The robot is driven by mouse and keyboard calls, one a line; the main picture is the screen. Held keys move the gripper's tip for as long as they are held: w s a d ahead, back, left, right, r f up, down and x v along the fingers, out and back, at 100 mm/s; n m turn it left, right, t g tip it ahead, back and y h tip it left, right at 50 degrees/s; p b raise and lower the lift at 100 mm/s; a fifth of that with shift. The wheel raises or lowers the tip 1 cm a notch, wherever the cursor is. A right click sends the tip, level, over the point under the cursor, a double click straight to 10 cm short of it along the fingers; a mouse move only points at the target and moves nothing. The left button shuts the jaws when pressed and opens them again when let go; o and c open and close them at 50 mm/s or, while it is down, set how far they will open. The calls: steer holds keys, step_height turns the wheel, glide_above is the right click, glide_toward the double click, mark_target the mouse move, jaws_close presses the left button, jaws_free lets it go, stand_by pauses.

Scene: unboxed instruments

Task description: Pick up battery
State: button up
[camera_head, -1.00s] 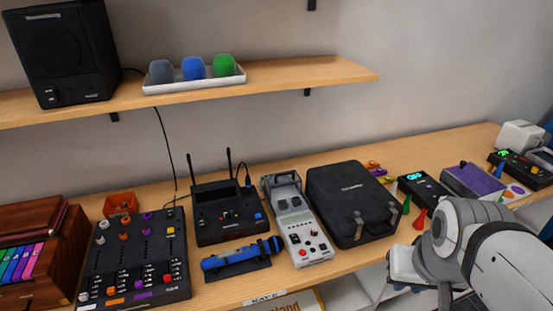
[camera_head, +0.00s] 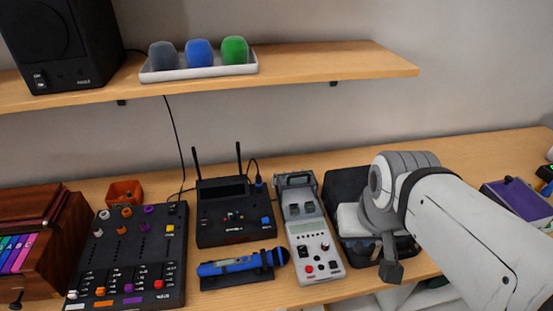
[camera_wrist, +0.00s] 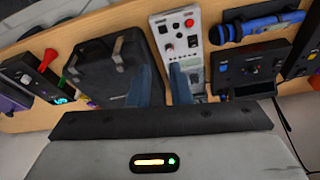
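I cannot make out a battery in either view. A small orange box (camera_head: 124,192) stands at the back left, and its contents are too small to tell. My gripper is in front of the black case (camera_head: 345,187) in the head view, partly hidden by my own wrist. In the wrist view my gripper (camera_wrist: 167,72) has two bluish fingers apart with nothing between them. They are over the gap between the black case and the grey meter (camera_head: 312,240), which also shows in the wrist view (camera_wrist: 181,45).
A black mixer (camera_head: 135,255), a black radio unit (camera_head: 233,215) and a blue microphone (camera_head: 230,266) on a stand crowd the table's left. A shelf (camera_head: 330,65) with a white tray (camera_head: 200,71) of coloured foam covers hangs above. The table's back right is bare.

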steer(key=w+a+n, duration=0.2)
steer(key=w+a, duration=0.2)
steer(key=w, duration=0.9)
steer(key=n+y+b, duration=0.2)
steer(key=n, duration=0.2)
glide_toward(276, 173)
steer(key=p+x, duration=0.2)
steer(key=x, duration=0.5)
steer(key=shift+w+f, duration=0.15)
steer(key=shift+f, duration=0.1)
steer(key=shift+w+f, duration=0.2)
steer(key=shift+f, duration=0.3)
steer(key=shift+c, duration=0.5)
jaws_close()
